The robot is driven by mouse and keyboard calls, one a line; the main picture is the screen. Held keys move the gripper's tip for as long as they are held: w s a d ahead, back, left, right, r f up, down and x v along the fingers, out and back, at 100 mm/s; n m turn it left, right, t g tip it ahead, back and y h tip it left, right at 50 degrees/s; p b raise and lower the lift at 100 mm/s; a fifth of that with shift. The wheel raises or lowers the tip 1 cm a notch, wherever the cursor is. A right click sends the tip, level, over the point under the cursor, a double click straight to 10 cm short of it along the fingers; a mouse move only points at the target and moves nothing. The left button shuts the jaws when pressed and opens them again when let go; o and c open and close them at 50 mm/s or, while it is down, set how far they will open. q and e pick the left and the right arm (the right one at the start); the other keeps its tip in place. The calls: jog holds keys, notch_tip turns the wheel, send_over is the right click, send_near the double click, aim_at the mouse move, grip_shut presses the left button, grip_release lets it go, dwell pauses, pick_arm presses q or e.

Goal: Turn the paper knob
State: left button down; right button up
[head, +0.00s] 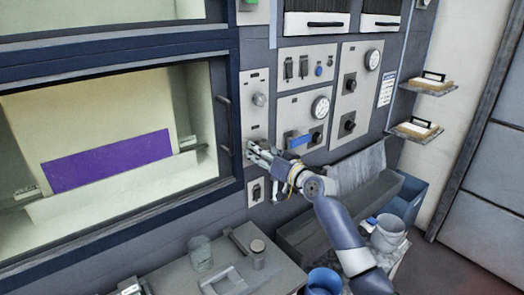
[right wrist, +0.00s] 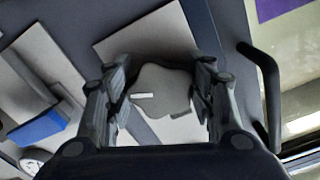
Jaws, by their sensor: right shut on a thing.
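In the right wrist view a grey lobed knob (right wrist: 162,91) with a white pointer line sits on a light panel, between the two fingers of my right gripper (right wrist: 160,95). The fingers are closed on the knob's sides. In the head view my right gripper (head: 258,152) reaches the lower part of a narrow grey panel (head: 256,121) beside the lit window and hides the knob it holds. Another round knob (head: 259,99) shows higher on that panel. Labels are too small to read. My left gripper is not in view.
A door handle (head: 224,112) stands left of the panel. To the right are a blue handle (head: 300,141), dials and black knobs (head: 350,126). A table (head: 215,268) with a metal cup (head: 257,253) lies below, and buckets (head: 388,234) stand lower right.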

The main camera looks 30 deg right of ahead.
jog(key=m+p, duration=0.1)
jog(key=m, duration=0.4)
jog(key=shift+a+r+p, duration=0.1)
jog(key=shift+r+p, duration=0.05)
jog(key=shift+p, duration=0.2)
jog(key=shift+m, duration=0.3)
jog(key=o, duration=1.1)
jog(key=s, duration=0.8)
jog(key=s+d, duration=0.1)
jog(key=s, duration=0.3)
